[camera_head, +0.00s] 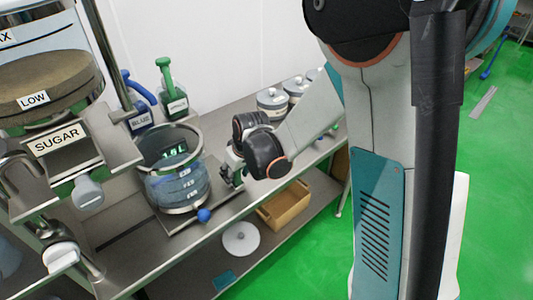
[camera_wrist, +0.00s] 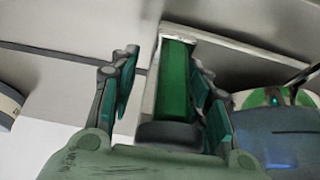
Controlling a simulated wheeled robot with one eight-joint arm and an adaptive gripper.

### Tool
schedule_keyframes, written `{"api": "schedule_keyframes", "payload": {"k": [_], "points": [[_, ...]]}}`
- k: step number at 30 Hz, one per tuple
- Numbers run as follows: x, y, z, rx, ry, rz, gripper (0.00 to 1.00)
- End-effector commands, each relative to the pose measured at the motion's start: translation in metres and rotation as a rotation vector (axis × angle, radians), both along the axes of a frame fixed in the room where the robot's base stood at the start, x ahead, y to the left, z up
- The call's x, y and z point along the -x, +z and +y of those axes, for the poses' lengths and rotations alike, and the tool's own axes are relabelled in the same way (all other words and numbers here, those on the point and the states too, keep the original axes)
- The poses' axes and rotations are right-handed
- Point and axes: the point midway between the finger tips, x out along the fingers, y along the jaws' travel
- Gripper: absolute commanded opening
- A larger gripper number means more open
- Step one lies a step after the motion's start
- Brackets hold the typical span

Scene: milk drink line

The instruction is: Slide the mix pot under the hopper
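The mix pot (camera_head: 178,186) is a clear round vessel with metal rims and bluish contents, standing on the steel counter with a green readout behind it. It also shows at the right of the wrist view (camera_wrist: 275,138). My gripper (camera_head: 232,168) is close to the pot's right side. In the wrist view its fingers (camera_wrist: 165,65) are apart, with a green bar in a pale frame (camera_wrist: 176,82) between them. I cannot tell whether they touch it.
A blue-handled item (camera_head: 138,100) and a green-handled item (camera_head: 170,90) stand behind the pot. Several lidded canisters (camera_head: 272,102) stand at the back right. A blue knob (camera_head: 204,215) is at the counter front.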

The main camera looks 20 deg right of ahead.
Motion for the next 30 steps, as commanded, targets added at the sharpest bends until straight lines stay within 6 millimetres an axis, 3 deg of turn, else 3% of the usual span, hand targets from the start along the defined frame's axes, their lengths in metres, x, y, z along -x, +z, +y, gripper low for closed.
{"api": "schedule_keyframes", "payload": {"k": [18,24,30], "points": [[-0.037,0.000,-0.103,0.002,-0.004,-0.001,0.42],[-0.043,0.000,-0.118,0.001,-0.001,0.000,0.42],[-0.044,0.000,-0.122,0.000,0.000,0.000,0.42]]}}
